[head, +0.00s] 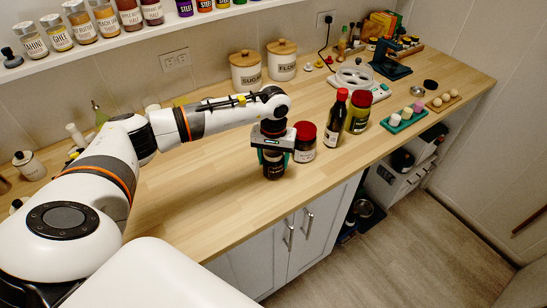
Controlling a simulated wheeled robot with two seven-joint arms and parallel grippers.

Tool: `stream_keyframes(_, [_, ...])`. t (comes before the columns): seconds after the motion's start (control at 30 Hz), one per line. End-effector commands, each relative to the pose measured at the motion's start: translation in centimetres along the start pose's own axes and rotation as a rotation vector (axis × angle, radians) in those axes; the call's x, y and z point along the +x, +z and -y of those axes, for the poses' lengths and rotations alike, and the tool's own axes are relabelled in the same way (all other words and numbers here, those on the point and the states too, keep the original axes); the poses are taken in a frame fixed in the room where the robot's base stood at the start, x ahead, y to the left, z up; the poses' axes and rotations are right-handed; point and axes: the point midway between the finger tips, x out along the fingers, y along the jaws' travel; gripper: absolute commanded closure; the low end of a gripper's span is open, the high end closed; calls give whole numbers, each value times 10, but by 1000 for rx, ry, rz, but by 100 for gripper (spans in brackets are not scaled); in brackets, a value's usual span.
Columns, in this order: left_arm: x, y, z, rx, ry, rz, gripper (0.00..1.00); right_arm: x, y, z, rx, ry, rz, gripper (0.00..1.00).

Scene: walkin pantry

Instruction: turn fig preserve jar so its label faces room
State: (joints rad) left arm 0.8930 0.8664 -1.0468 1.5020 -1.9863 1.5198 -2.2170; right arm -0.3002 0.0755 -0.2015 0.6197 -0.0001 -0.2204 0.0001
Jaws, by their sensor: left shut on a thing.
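My left gripper (273,148) reaches in from the left over the counter, pointing down near its front edge. Its fingers are shut around a dark jar (274,170), which appears upright on the counter. The gripper covers the jar's upper part. A pale patch shows low on it, but I cannot read any label or tell for sure that it is the fig preserve jar. Just right of it stands a jar with a red lid and a pale label (304,146), close to the gripper. My right gripper is not in view.
Sugar (246,72) and flour (282,62) canisters stand behind. A green tray (404,118) lies farther right. The counter (200,190) left of the held jar is clear.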

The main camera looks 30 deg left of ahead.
Motion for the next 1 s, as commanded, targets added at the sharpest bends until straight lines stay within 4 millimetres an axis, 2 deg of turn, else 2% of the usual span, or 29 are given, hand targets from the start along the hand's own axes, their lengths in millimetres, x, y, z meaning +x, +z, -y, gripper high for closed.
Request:
stream_keyframes(0.07, [2, 1, 0, 0, -1, 2, 79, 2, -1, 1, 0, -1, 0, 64])
stream_keyframes(0.1, [1, 1, 0, 0, -1, 2, 40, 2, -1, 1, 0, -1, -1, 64])
stream_keyframes(0.23, [1, 0, 0, 0, -1, 1, 18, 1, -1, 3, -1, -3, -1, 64])
stream_keyframes(0.5, [2, 0, 0, 0, 1, -1, 17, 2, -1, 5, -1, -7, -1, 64])
stream_keyframes(0.63, [-5, 1, 0, 0, -1, 2, 17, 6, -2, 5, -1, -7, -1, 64])
stream_keyframes(0.77, [-25, 1, 0, 0, -2, 6, 17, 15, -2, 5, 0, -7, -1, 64])
stream_keyframes(1.0, [-77, 1, 0, 0, -3, 6, 17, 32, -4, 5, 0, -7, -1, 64])
